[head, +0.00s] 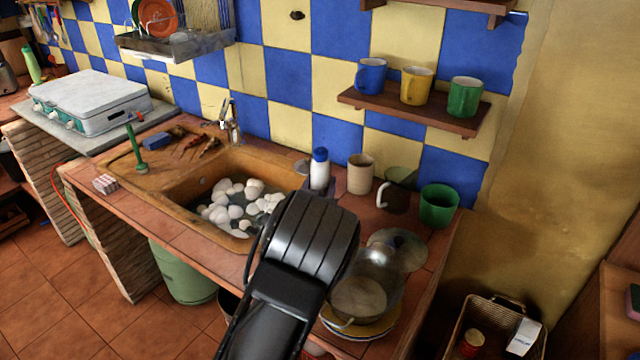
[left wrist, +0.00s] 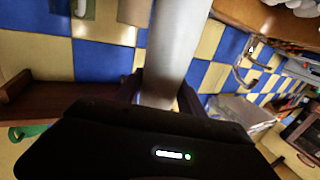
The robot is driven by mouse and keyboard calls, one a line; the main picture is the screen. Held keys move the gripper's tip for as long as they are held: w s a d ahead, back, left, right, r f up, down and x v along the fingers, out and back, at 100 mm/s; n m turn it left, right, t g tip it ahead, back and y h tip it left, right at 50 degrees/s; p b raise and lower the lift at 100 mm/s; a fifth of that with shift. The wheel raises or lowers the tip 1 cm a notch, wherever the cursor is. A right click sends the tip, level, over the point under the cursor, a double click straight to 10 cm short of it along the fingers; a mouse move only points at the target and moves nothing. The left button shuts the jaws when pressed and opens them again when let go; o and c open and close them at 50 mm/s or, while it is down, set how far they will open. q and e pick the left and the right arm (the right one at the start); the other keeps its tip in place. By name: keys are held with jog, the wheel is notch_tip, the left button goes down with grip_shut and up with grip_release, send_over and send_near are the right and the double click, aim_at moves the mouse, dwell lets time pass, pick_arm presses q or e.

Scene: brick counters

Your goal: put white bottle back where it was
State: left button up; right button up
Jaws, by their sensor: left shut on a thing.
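The white bottle (head: 319,172) with a blue cap is upright at the right end of the sink, near the tiled wall. My left gripper (head: 320,188) is shut on it, reaching over the counter from the front. In the left wrist view the bottle (left wrist: 172,45) is a pale column between the two dark fingers (left wrist: 160,90). My gripper and arm hide the bottle's lower part, so I cannot tell whether it touches the counter. My right gripper is not in view.
The sink (head: 180,187) holds several white rounded things. A beige cup (head: 361,174), a dark mug (head: 398,190) and a green mug (head: 438,206) stand right of the bottle. A pot (head: 358,298) is in front of them. A shelf (head: 415,110) with three mugs hangs above.

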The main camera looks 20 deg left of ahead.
pick_arm(q)
jog(key=shift+f, duration=0.1)
jog(key=shift+f+b, duration=0.15)
jog(key=shift+b, duration=0.15)
jog(key=o, duration=1.4)
jog(key=shift+r, duration=0.2)
jog(key=shift+s, duration=0.15)
jog(key=b+v, duration=0.2)
jog(key=v, duration=0.9)
jog(key=shift+s+d, duration=0.15)
jog(key=shift+s, duration=0.25)
